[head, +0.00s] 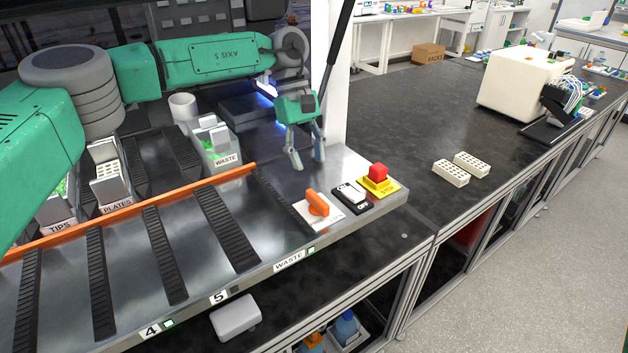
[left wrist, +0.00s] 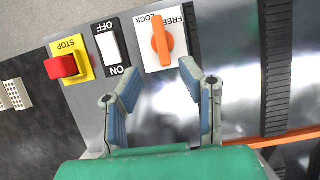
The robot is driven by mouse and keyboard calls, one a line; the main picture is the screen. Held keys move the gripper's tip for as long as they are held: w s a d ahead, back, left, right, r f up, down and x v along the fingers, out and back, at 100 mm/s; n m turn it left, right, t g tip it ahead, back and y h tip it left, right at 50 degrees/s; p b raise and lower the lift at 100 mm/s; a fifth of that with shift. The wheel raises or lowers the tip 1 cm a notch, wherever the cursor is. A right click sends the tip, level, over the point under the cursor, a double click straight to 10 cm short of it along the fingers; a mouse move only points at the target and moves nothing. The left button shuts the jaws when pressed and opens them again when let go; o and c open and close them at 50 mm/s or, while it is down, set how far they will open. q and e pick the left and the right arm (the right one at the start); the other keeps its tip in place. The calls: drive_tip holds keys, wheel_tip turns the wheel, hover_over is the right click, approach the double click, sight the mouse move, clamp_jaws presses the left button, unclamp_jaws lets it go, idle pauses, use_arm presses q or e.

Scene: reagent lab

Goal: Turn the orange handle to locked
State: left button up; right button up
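The orange handle (head: 317,202) sits on a white plate (head: 334,214) near the front right corner of the metal deck. In the left wrist view the orange handle (left wrist: 161,40) shows beside the words FREE and LOCK on its plate, pointing straight along the plate between the two words. My left gripper (head: 306,166) hangs above the deck behind the handle, apart from it. In the left wrist view my left gripper (left wrist: 158,82) has its fingers spread with nothing between them, and the handle lies beyond the tips. My right gripper is not seen.
A black-and-white OFF/ON switch (head: 352,194) and a red stop button (head: 377,173) on a yellow plate stand beside the handle. An orange rail (head: 150,208) crosses the deck. Two white racks (head: 451,172) lie on the black bench.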

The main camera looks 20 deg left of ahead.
use_arm(q)
drive_tip(key=shift+v, duration=1.4)
